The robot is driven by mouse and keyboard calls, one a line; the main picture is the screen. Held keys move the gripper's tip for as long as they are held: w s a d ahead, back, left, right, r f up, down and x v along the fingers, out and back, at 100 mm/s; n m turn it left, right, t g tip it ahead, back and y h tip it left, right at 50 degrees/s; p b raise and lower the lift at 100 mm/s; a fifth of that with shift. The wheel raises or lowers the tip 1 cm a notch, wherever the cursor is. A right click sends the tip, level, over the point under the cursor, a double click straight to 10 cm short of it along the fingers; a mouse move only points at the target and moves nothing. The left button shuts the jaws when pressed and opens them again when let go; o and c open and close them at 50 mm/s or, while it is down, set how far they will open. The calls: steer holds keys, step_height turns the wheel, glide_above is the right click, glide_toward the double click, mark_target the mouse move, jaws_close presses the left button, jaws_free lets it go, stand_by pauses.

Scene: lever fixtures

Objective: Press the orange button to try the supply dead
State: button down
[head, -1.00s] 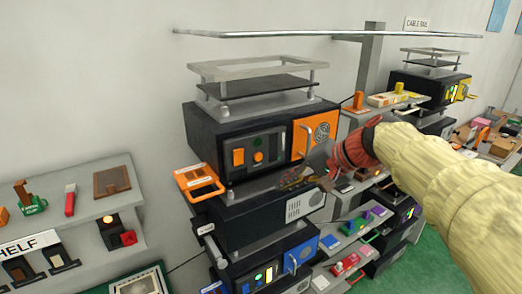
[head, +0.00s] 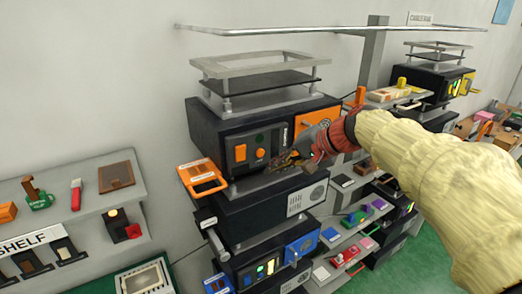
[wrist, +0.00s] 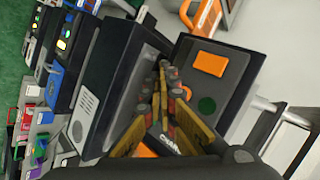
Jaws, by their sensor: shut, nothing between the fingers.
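The orange button (head: 260,153) is a small round knob on the black front panel of the upper supply unit (head: 215,123). A dark green round lamp (head: 259,138) sits above it, and an orange rectangular switch (head: 240,153) is to its left. My gripper (head: 272,164) is shut and empty, just right of and slightly below the button in the head view. Contact cannot be made out. In the wrist view the closed fingers (wrist: 163,66) reach across the panel, with the orange switch (wrist: 209,64) and dark lamp (wrist: 207,104) to their right. The fingers cover most of the button there.
An orange-handled tray (head: 202,176) juts out left of the unit. An orange vented panel (head: 318,121) is right of the button, partly behind my wrist. A blue-fronted unit (head: 300,247) stands below. A shelf (head: 95,196) holds small items at left.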

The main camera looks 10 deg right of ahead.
steer(key=shift+w+a, duration=0.35)
steer(key=shift+w, duration=0.6)
steer(key=shift+w+a, duration=0.3)
steer(key=shift+w, duration=0.6)
steer(key=shift+w, duration=0.15)
steer(key=shift+w+a, duration=0.1)
steer(key=shift+w, duration=0.2)
steer(key=shift+w+a, duration=0.15)
steer(key=shift+w, duration=0.2)
stand_by(0.8)
steer(key=shift+s+d+b, duration=0.25)
steer(key=shift+s+b, duration=0.15)
steer(key=shift+s, duration=0.4)
steer(key=shift+s+d, duration=0.1)
steer(key=shift+s+d+b, duration=0.25)
steer(key=shift+s+b, duration=0.15)
steer(key=shift+s, duration=0.35)
steer(key=shift+s+d+b, duration=0.2)
steer(key=shift+s+b, duration=0.15)
steer(key=shift+s, duration=0.45)
steer(key=shift+s+d+b, duration=0.25)
steer(key=shift+s+b, duration=0.15)
steer(key=shift+s, duration=0.35)
